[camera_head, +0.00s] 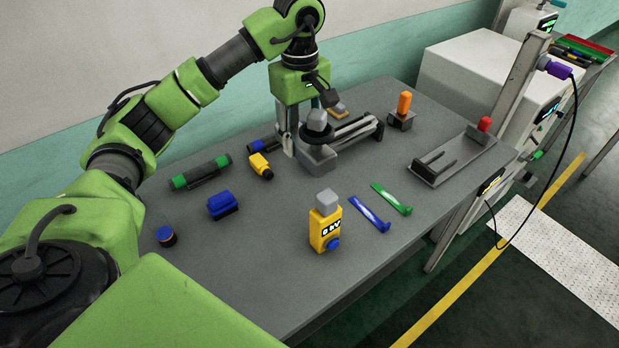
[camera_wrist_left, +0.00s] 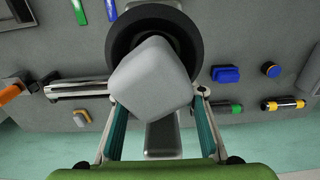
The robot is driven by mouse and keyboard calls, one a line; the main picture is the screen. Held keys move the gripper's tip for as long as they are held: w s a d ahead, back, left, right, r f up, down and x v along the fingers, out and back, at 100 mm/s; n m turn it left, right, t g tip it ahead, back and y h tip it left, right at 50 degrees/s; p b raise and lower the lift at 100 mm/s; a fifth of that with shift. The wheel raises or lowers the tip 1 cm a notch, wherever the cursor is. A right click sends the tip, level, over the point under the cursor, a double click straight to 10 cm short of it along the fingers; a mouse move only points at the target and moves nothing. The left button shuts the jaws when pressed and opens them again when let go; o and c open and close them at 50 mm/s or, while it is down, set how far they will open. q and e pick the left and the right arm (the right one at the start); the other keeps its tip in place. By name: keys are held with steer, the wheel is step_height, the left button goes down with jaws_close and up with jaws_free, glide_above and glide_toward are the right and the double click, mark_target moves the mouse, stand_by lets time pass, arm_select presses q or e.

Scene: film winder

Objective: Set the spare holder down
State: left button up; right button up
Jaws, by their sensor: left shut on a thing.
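My left gripper (camera_head: 303,138) points down over the back middle of the table. In the left wrist view its two fingers (camera_wrist_left: 156,98) are shut on a grey rounded block (camera_wrist_left: 150,80), which I take for the spare holder's handle. In the head view this grey block (camera_head: 317,120) shows above a black ring (camera_head: 322,133) and a grey base (camera_head: 318,158). The black ring (camera_wrist_left: 122,38) shows behind the block in the wrist view. I cannot tell whether the held thing touches what is under it. My right gripper is not in view.
A grey railed device (camera_head: 352,130) lies beside the gripper. A yellow grey-topped block (camera_head: 322,236), blue strip (camera_head: 369,214), green strip (camera_head: 391,199) and grey tray (camera_head: 452,157) stand to the front and right. A blue block (camera_head: 222,204) is left.

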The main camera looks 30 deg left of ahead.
arm_select(q)
step_height(320, 180, down, 8)
steer(key=s, duration=0.1)
steer(key=p, duration=0.2)
glide_above(302, 204)
step_height(302, 204, down, 5)
steer(key=shift+r, duration=0.1)
steer(key=shift+f, duration=0.55)
step_height(302, 204, down, 4)
steer(key=shift+r+p, duration=0.2)
steer(key=shift+p, duration=0.2)
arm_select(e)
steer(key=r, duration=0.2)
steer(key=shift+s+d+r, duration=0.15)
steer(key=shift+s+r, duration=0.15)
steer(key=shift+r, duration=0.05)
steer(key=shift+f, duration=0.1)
arm_select(q)
steer(key=o, duration=1)
steer(key=shift+f, duration=0.2)
steer(key=shift+c, duration=0.2)
steer(key=o, duration=0.4)
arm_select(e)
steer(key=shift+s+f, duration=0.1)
